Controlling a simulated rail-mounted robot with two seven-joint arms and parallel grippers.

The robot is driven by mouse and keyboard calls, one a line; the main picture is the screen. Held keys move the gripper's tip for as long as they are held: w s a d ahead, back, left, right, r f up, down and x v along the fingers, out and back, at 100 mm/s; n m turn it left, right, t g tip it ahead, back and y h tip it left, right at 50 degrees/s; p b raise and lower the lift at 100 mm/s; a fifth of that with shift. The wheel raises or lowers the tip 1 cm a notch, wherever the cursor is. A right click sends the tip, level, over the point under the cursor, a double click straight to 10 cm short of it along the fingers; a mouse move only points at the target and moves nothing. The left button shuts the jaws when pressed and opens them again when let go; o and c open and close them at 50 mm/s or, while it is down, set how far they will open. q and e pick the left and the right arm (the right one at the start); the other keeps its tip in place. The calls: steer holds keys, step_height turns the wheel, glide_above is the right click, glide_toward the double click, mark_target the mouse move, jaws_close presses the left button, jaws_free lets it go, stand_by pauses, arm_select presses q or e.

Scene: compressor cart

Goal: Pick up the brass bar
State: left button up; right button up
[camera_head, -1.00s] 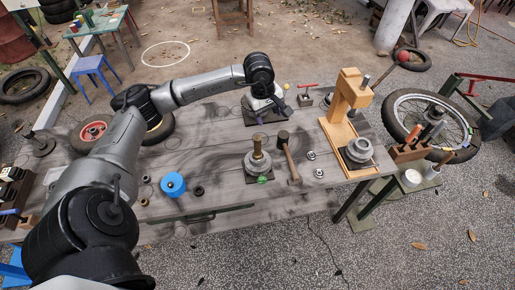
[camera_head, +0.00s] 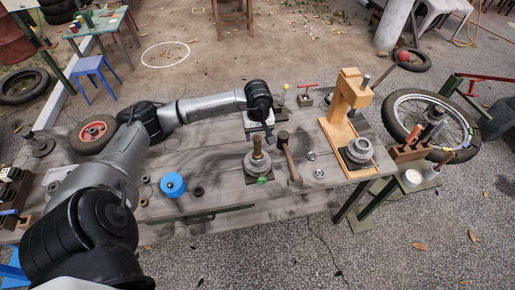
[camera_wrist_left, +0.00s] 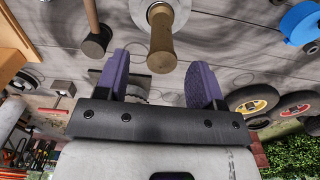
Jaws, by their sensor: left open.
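The brass bar (camera_head: 257,149) stands upright in a round grey metal holder (camera_head: 256,165) near the middle of the bench. My left gripper (camera_head: 260,132) is just behind the bar in the head view, reaching in from the left. In the left wrist view the bar (camera_wrist_left: 160,45) points toward the camera, with its end near the space between the two purple fingers of the open gripper (camera_wrist_left: 158,66). The fingers do not appear to touch it, and nothing is held. My right gripper is not in view.
A hammer (camera_head: 287,154) lies close to the right of the bar. A green knob (camera_head: 263,180) sits at the front of the holder. A wooden press frame (camera_head: 347,105) stands farther right, and a blue spool (camera_head: 173,184) stands left.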

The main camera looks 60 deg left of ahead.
mark_target(257, 143)
arm_select(q)
steer(key=shift+s+f, duration=0.1)
steer(key=shift+f, duration=2.5)
steer(key=shift+c, duration=0.3)
jaws_close()
